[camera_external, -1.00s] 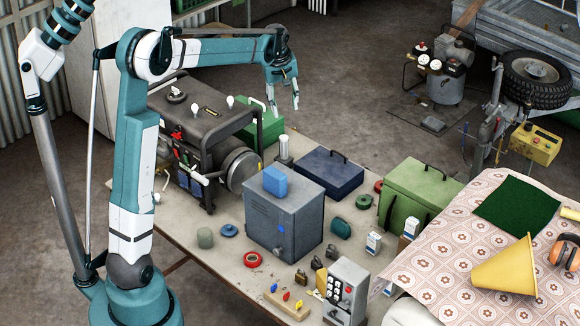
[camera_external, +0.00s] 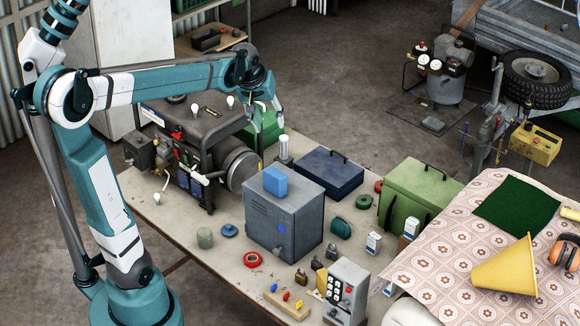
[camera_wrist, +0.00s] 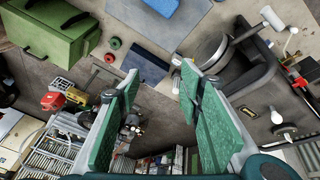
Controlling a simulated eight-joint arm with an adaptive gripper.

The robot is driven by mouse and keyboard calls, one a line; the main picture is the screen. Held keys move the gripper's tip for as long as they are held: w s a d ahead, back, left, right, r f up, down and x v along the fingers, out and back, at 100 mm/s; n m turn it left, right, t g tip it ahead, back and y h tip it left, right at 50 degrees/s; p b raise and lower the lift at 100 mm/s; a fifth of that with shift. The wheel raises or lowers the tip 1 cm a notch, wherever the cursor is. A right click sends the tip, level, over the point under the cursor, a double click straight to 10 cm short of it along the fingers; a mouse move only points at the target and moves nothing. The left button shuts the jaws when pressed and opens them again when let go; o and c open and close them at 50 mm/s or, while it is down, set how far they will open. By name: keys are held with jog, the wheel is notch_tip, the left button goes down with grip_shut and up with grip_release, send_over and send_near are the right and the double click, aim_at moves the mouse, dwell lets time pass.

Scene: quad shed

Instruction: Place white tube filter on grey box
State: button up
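The white tube filter (camera_external: 284,149) stands upright on the table behind the grey box and beside the generator. In the wrist view a small pale shape (camera_wrist: 176,60) between the dark blue case and the generator seems to be it. The grey box (camera_external: 270,225) stands mid-table with a blue block (camera_external: 275,181) on top. In the wrist view the box (camera_wrist: 185,22) is at the top edge. My gripper (camera_external: 271,116) is open and empty, pointing down, above and slightly left of the filter in the external view. Its green finger pads (camera_wrist: 155,105) are wide apart.
The black generator (camera_external: 190,125) and a green box (camera_external: 262,130) lie close beside my gripper. A dark blue case (camera_external: 329,172) is right of the filter. A green case (camera_external: 418,190) and several small items surround the grey box.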

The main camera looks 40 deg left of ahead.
jog(key=s+d+f+m+t, duration=0.1)
jog(key=s+d+f+m, duration=0.1)
jog(key=s, duration=0.5)
jog(key=s+d+f+m+t, duration=0.1)
jog(key=s+d+f+m, duration=0.1)
jog(key=s, duration=0.6)
jog(key=s+d+f+m+t, duration=0.1)
jog(key=s+d, duration=0.3)
jog(key=s, duration=0.4)
jog(key=shift+s+f+m+h, duration=0.2)
jog(key=shift+f+m+h, duration=0.1)
jog(key=shift+f+m, duration=0.5)
jog(key=shift+f, duration=0.1)
notch_tip(320, 180, down, 8)
jog(key=b, duration=0.8)
